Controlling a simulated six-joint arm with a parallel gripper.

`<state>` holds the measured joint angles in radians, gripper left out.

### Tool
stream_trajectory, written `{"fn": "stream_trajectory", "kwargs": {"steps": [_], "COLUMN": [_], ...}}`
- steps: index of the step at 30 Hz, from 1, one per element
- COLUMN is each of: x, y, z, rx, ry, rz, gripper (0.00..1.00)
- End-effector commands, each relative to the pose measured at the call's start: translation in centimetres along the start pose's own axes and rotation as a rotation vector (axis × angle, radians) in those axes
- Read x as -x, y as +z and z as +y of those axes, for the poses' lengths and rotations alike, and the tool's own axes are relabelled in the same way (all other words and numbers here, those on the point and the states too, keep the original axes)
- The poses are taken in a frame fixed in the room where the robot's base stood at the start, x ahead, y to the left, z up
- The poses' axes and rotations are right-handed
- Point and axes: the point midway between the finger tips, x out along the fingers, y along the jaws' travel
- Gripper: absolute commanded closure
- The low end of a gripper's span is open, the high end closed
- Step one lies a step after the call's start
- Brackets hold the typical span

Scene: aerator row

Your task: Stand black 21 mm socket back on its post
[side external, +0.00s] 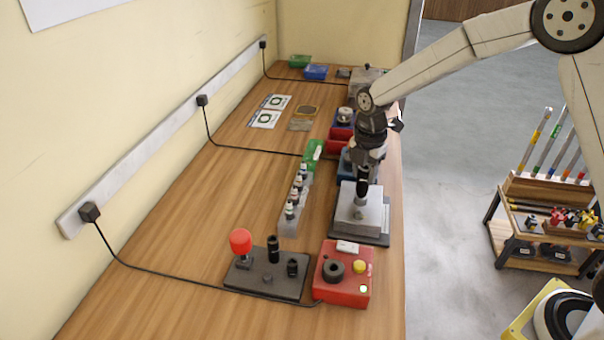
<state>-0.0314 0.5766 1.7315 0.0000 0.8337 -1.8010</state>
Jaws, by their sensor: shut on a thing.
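My gripper (362,182) points down over a pale grey block (367,217) on a dark base. It is shut on a small dark cylindrical piece, which looks like the black socket (361,190); its size marking cannot be read. I cannot tell whether the piece touches the block. A dark plate (250,283) at the front of the bench carries a red-topped piece (240,241), a tall black cylinder (273,249) and a shorter black one (292,266). A low stub (267,279) shows at its front edge; I cannot tell if it is a post.
A red box (342,290) with a black ring and yellow button stands right of the plate. A row of small bottles (296,195) stands left of my gripper. A cable (170,280) runs along the bench.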

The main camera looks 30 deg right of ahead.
Motion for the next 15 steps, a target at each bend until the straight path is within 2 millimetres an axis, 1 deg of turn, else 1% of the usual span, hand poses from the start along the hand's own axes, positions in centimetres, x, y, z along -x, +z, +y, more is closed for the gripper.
{"fn": "stream_trajectory", "kwargs": {"steps": [15], "x": [3.4], "y": [0.0], "z": [0.1], "rx": [0.000], "ry": [0.003], "rz": [-0.001], "gripper": [1.00]}}
